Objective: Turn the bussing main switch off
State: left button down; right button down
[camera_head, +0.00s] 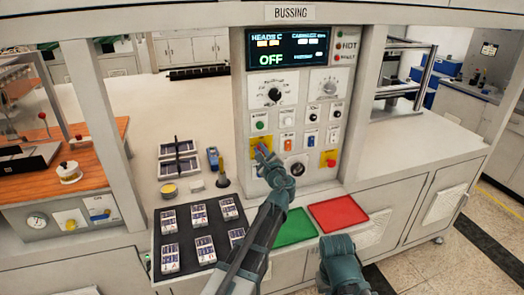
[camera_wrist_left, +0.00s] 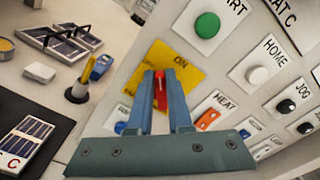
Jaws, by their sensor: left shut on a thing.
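The bussing main switch is a red handle (camera_wrist_left: 160,90) on a yellow plate (camera_wrist_left: 181,68). The word ON shows at the plate's top right in the left wrist view. The plate also shows on the panel in the head view (camera_head: 261,141). My left gripper (camera_head: 262,152) is at the plate; in the left wrist view its fingers (camera_wrist_left: 167,98) are shut on the red handle, one on each side. The handle's lower part is hidden. My right gripper (camera_head: 341,262) is low at the bottom, right of centre, and its fingers cannot be made out.
The panel display (camera_head: 288,51) reads OFF in green. A green START button (camera_wrist_left: 207,25) and a HOME button (camera_wrist_left: 257,74) sit near the switch. A red button (camera_head: 329,158) on yellow is to the right. A black mat (camera_head: 187,229) holds several cells. Green (camera_head: 295,227) and red (camera_head: 338,213) pads lie below.

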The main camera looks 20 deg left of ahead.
pick_arm(q)
jog(key=shift+s+a+f+n+b, duration=0.1)
jog(key=shift+f+n+b, duration=0.2)
jog(key=shift+n, duration=1.35)
jog(key=shift+s+a+f+n+b, duration=0.1)
jog(key=shift+f+n+b, duration=0.2)
jog(key=shift+n, duration=1.3)
jog(key=shift+a+f+n+b, duration=0.1)
jog(key=shift+f+n+b, duration=0.15)
jog(key=shift+n, duration=1.4)
jog(key=c, duration=0.8)
grip_release()
jog(key=shift+f, duration=0.1)
jog(key=shift+c, duration=0.2)
jog(key=v, duration=1.3)
jog(key=shift+s+d, duration=0.25)
jog(key=shift+s, duration=0.1)
